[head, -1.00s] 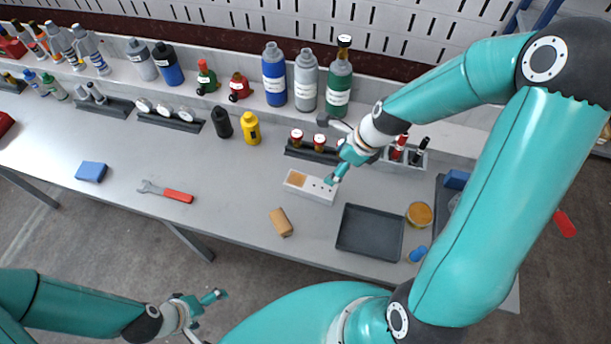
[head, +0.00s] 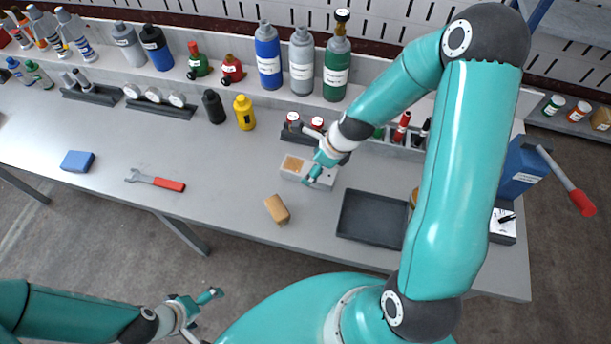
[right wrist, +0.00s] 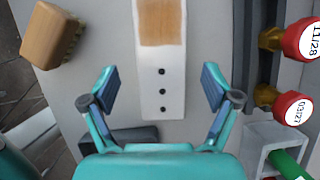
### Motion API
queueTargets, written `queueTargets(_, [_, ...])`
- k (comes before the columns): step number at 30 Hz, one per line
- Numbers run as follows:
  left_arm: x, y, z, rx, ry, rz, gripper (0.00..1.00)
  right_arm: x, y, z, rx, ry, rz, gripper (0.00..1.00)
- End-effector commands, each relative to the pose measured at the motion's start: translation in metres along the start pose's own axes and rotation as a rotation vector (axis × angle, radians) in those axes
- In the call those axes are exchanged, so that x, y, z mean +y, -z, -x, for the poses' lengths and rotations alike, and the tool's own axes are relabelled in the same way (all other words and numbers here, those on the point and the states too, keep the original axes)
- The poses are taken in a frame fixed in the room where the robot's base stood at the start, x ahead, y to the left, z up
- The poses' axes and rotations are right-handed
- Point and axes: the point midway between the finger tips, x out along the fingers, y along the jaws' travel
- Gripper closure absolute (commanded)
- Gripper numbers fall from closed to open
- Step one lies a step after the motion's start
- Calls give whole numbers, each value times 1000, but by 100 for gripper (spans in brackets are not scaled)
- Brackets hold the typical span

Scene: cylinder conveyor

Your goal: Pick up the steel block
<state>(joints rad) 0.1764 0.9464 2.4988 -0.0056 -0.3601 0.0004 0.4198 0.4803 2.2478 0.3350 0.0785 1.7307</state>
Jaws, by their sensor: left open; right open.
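A pale block (head: 289,172) with a tan wood-like panel at one end lies on the grey bench; I cannot tell whether it is steel. The right wrist view shows the same pale block (right wrist: 162,75) with three dark holes. My right gripper (head: 316,172) is at the holed end, partly covering it. In the right wrist view, the open fingers of my right gripper (right wrist: 162,88) stand either side of the block with a gap on both sides. I cannot tell the height above it. My left gripper (head: 205,310) is open and empty in front of the bench.
A brown brush-like block (head: 278,208) lies near the front edge. A dark tray (head: 372,216) is right of it. Red-capped fittings (head: 292,120) stand in a rack just behind the pale block. A wrench (head: 155,181) and blue block (head: 77,161) lie left, with clear bench between.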

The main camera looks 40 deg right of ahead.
Motion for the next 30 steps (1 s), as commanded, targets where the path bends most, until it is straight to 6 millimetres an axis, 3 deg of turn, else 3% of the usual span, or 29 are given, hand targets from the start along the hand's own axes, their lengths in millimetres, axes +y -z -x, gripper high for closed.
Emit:
queueTargets(1, [-4,0,-10,0,0,0,1,0,3,-13,0,-1,1,12])
queueTargets(6, [-8,0,-22,0,0,0,1,-1,3,-36,0,0,2,12])
queueTargets(15, [-8,0,-22,0,0,0,1,-2,1,-38,-1,1,0,12])
queueTargets(30, [-8,0,-22,0,0,0,1,-2,1,-38,-1,1,0,94])
